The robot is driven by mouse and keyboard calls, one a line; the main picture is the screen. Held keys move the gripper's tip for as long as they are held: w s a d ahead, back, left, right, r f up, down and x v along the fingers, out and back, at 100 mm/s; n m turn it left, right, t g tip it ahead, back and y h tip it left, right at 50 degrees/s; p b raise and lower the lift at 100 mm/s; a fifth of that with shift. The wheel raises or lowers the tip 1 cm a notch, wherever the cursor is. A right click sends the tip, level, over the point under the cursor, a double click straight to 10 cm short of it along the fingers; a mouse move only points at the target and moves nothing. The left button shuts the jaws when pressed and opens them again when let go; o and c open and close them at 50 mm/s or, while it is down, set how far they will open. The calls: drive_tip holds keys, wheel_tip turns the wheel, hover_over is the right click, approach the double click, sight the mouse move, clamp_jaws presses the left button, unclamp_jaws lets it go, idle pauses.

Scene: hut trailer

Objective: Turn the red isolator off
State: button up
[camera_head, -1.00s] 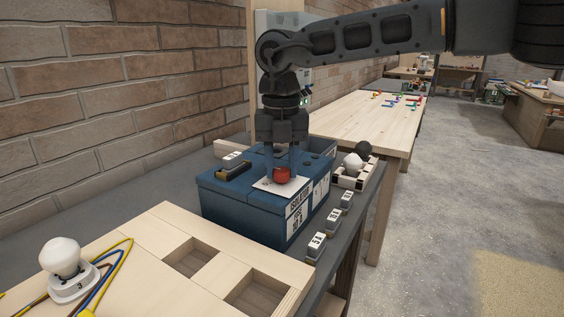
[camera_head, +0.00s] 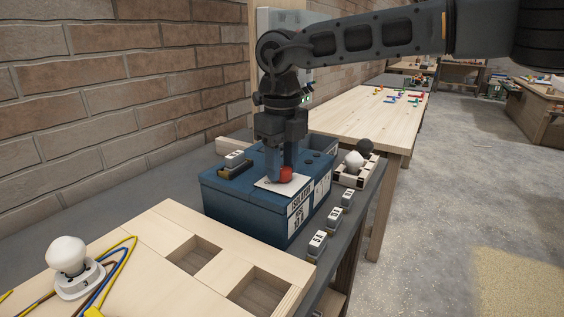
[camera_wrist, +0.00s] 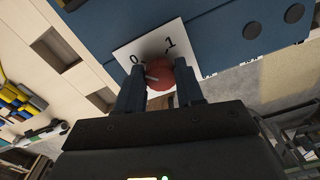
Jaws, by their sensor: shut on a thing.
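The red isolator knob (camera_head: 286,174) sits on a white plate (camera_head: 264,185) on top of a blue box (camera_head: 235,206) labelled as an isolator. In the wrist view the red knob (camera_wrist: 176,77) lies between my two fingers, and the plate (camera_wrist: 127,52) shows the marks 0 and 1. A small pale pointer on the knob's left side lies close to the 0. My gripper (camera_head: 280,168) points down from above and is shut on the knob; it also shows in the wrist view (camera_wrist: 160,90). The fingers hide part of the knob.
A wooden board with square recesses (camera_head: 150,235) and a white bulb (camera_head: 66,256) with wires lies in front. Small labelled blocks (camera_head: 317,243) line the bench edge. A tray with bulbs (camera_head: 354,172) stands right of the box. A brick wall (camera_head: 110,80) is behind.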

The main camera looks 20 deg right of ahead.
sight(282, 168)
idle(0.3)
drive_tip(key=o, duration=1)
drive_tip(key=shift+o, duration=0.2)
wheel_tip(282, 168, up, 8)
drive_tip(key=shift+f, duration=0.1)
